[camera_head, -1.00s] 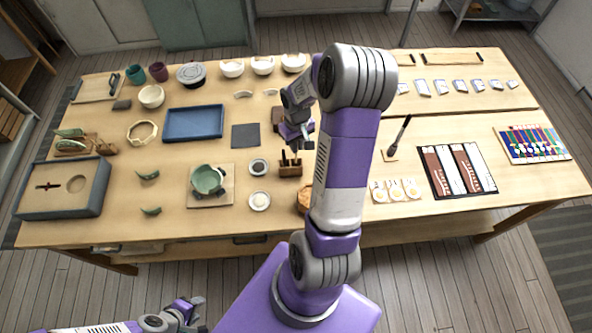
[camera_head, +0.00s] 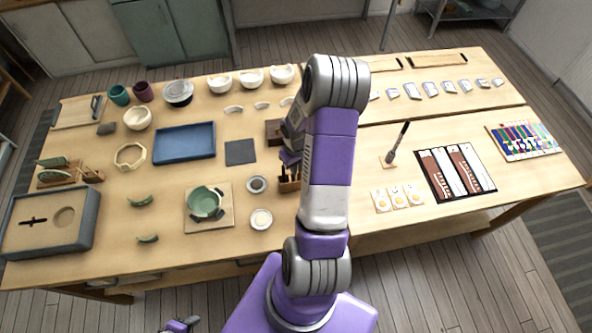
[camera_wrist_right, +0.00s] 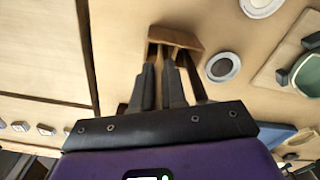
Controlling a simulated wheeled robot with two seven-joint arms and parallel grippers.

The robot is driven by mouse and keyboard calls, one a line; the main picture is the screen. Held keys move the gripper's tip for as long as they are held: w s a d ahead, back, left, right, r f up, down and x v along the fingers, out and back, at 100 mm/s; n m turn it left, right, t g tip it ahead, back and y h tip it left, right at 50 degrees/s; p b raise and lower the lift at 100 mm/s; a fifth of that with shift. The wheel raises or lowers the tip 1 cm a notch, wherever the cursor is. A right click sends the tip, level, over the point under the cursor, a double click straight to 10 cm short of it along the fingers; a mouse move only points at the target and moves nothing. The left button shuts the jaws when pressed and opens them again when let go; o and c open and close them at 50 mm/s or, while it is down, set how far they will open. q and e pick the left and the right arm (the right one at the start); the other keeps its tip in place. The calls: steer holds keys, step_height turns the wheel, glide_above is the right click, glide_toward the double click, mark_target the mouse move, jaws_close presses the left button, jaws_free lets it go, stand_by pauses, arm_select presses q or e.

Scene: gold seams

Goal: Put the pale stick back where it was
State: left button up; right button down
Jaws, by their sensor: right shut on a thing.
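A small brown wooden holder (camera_head: 289,186) stands near the middle of the table, with several thin sticks upright in it. The holder also shows in the right wrist view (camera_wrist_right: 178,36), just beyond the fingertips. My right gripper (camera_wrist_right: 163,72) is shut on a thin stick, close to the holder; its fingers hide most of what they grip, and its colour is not clear. In the head view, my right gripper (camera_head: 290,158) is right above the holder, partly hidden by my arm. Only a small piece of my left gripper (camera_head: 180,325) shows at the bottom edge.
Two small round dishes (camera_head: 257,184) (camera_head: 261,219) are left of the holder, and a green pot (camera_head: 205,203) is on a board beyond them. A dark square mat (camera_head: 240,152) lies behind. A brush (camera_head: 400,142) and egg cards (camera_head: 398,196) are to the right.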

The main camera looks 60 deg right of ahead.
step_height(320, 180, down, 2)
steer(key=shift+d+f, duration=0.1)
steer(key=shift+f, duration=0.05)
steer(key=shift+f, duration=0.2)
steer(key=c, duration=1.5)
jaws_free()
steer(key=shift+o, duration=0.2)
steer(key=shift+r, duration=0.15)
